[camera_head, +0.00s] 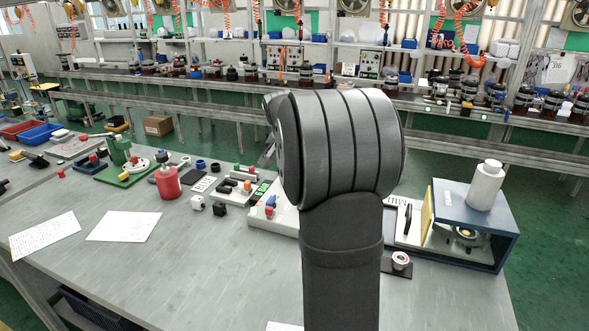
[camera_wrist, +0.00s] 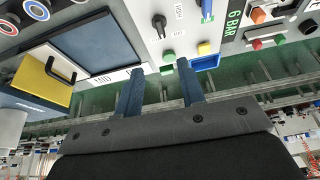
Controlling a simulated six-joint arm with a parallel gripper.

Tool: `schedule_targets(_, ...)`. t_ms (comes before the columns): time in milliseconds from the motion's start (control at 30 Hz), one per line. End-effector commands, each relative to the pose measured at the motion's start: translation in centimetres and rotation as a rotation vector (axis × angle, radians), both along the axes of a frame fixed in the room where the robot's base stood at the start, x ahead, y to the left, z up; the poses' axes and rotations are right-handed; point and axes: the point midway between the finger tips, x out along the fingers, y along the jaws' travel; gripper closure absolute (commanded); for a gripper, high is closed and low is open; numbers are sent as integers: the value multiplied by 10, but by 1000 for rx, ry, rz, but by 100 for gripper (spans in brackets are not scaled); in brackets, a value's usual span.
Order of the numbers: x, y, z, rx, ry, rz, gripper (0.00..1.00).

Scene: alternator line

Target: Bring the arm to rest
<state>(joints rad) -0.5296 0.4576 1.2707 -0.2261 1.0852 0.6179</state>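My gripper (camera_wrist: 160,82) shows in the wrist view as two blue-grey fingers standing well apart, with nothing between them. Beyond the fingertips is a pale control panel (camera_wrist: 183,35) with a black knob, a green button, a yellow button and a blue tray. In the head view my dark arm rises through the middle of the picture and its thick grey joint hides most of the gripper.
The grey workbench (camera_head: 200,270) holds a blue box (camera_head: 458,247) with a yellow door, a white bottle (camera_head: 485,185) on it, a red can (camera_head: 167,182), a green fixture (camera_head: 122,165) and paper sheets (camera_head: 122,226). The bench's front area is mostly clear.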

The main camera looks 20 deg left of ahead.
Motion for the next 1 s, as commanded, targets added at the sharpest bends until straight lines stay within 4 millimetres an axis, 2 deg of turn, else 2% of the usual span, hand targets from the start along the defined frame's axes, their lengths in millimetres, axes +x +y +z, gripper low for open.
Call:
schedule_targets(167,1,0,-2,0,1,0,64)
schedule_targets(367,8,0,-20,-2,3,-1,64)
schedule_targets(1000,55,-1,-134,-1,1,0,64)
